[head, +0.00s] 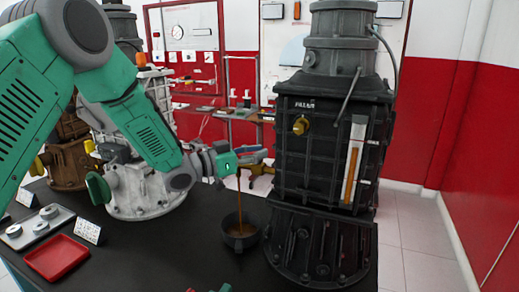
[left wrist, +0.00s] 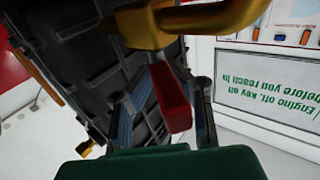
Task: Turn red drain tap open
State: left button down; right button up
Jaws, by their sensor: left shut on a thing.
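My left gripper (head: 252,156) reaches to the left side of the dark engine unit (head: 325,150). In the left wrist view, its fingers (left wrist: 165,115) are on both sides of the red tap handle (left wrist: 171,98), shut on it. The brass tap body (left wrist: 205,20) curves across the top of that view. In the head view, a brown stream (head: 239,195) falls below the gripper into a black bowl (head: 240,236) on the dark table. The handle is not clear in the head view.
A sight gauge (head: 353,165) with amber fluid and a brass filler plug (head: 301,125) are on the engine's front. A white engine unit (head: 140,190) stands left. A red tray (head: 57,257) and a grey tray with parts (head: 37,226) lie at the table's left.

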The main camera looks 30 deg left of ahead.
pick_arm(q)
jog(key=m+g+h, duration=0.2)
jog(key=g+h+p, duration=0.1)
jog(key=shift+a+f+m, duration=0.2)
jog(key=shift+a+m, duration=0.05)
jog(key=shift+m, duration=0.15)
jog(key=m+g+h, duration=0.2)
jog(key=g, duration=0.1)
jog(key=shift+w+f+m, duration=0.1)
jog(key=shift+m, duration=0.3)
jog(key=m+g+h+b, duration=0.1)
jog(key=m+g+h, duration=0.1)
jog(key=g, duration=0.2)
jog(key=shift+m+g+b, duration=0.4)
jog(key=shift+w+m+g+h+b, duration=0.1)
jog(key=shift+m+g+h+b, duration=0.35)
jog(key=shift+m+g, duration=0.7)
jog(key=shift+r+g, duration=0.2)
jog(key=shift+g, duration=0.15)
jog(key=c, duration=1.5)
grip_release()
jog(key=shift+c, duration=0.2)
jog(key=shift+w+a, duration=0.1)
jog(key=shift+a, duration=0.1)
